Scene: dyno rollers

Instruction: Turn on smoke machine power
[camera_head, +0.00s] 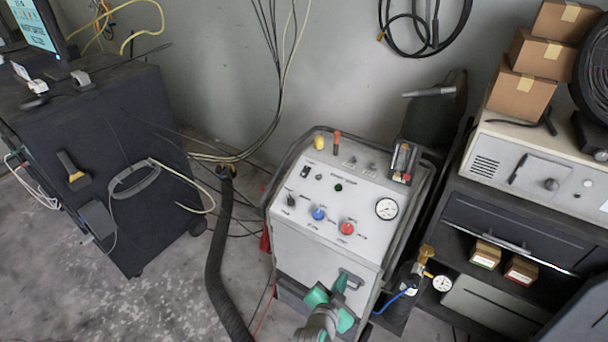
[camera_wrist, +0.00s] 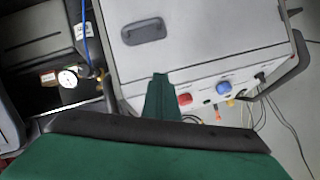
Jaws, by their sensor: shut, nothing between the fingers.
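The smoke machine (camera_head: 325,242) is a pale grey wheeled cabinet with a sloped control panel, in the middle of the head view. Its panel has a small black switch (camera_head: 305,172) at the upper left, a black knob (camera_head: 291,200), a blue knob (camera_head: 319,213), a red knob (camera_head: 347,227) and a dark green lamp (camera_head: 338,187). The labels are too small to read. My green gripper (camera_head: 341,279) is shut and empty in front of the machine, below the panel. In the wrist view my gripper (camera_wrist: 162,90) points at the machine's front (camera_wrist: 200,45); the red knob (camera_wrist: 185,99) and blue knob (camera_wrist: 224,87) show beside it.
A round gauge (camera_head: 387,208) sits on the panel's right. A dark hose (camera_head: 220,250) runs down the machine's left. A dark cabinet (camera_head: 95,160) stands at left, a shelf unit (camera_head: 510,218) with boxes at right. Bare floor (camera_head: 170,300) lies between the left cabinet and hose.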

